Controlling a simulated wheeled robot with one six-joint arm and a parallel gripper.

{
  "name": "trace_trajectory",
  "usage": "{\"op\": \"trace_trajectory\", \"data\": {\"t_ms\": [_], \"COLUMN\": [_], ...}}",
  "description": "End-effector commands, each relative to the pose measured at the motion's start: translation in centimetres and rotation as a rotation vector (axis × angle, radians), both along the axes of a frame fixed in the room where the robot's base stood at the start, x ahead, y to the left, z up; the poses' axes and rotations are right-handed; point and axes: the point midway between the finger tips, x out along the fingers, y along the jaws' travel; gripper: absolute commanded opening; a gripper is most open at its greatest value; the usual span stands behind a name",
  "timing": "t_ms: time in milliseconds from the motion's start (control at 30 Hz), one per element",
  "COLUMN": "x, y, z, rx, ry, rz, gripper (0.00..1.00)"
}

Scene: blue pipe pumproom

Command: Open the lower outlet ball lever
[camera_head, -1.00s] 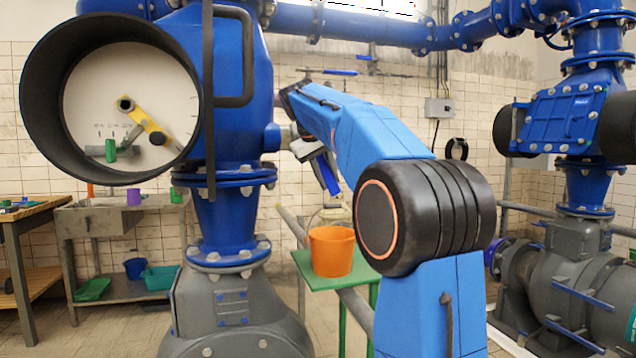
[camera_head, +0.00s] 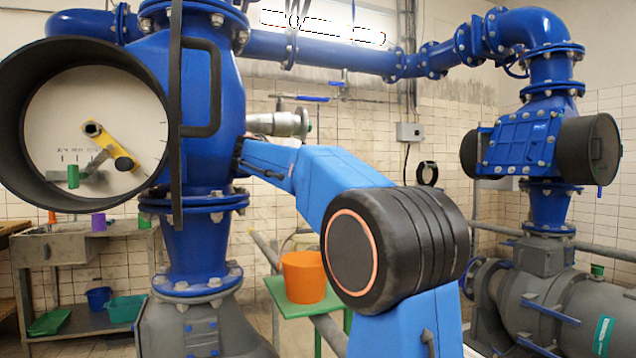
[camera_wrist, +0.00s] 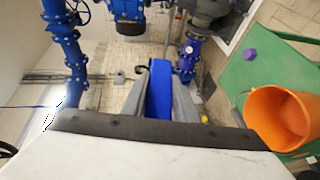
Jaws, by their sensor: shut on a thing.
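My gripper (camera_wrist: 160,78) shows in the wrist view with a grey finger on each side of a blue lever (camera_wrist: 160,92). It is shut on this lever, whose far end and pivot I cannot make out. In the head view my arm reaches left, and its end is hidden behind the big blue valve body (camera_head: 212,95), so the gripper and the held lever do not show there. A silver outlet fitting (camera_head: 285,123) sticks out to the right of the valve body, above my arm. Another blue lever (camera_head: 312,98) lies by the wall pipe behind.
An orange bucket (camera_head: 303,277) stands on a green table (camera_head: 285,303) behind my arm; the bucket also shows in the wrist view (camera_wrist: 278,118) near a purple object (camera_wrist: 250,54). A grey pump (camera_head: 545,300) stands at right.

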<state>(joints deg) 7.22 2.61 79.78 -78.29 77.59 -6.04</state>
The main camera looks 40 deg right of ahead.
Motion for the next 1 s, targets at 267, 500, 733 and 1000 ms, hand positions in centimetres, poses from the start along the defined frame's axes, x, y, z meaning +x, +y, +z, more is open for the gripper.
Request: {"op": "trace_trajectory", "data": {"t_ms": [267,500,733,1000], "x": [0.0,0.0,0.0,-0.1], "y": [-0.2,-0.2,-0.2,-0.2], "z": [1.9,2.7,3.0,3.2], "rx": [-0.145,-0.2,-0.214,-0.214], "ry": [0.042,0.057,0.059,0.056], "rz": [0.0,0.0,0.001,0.002], "gripper": [0.0,0.0,0.0,0.38]}}
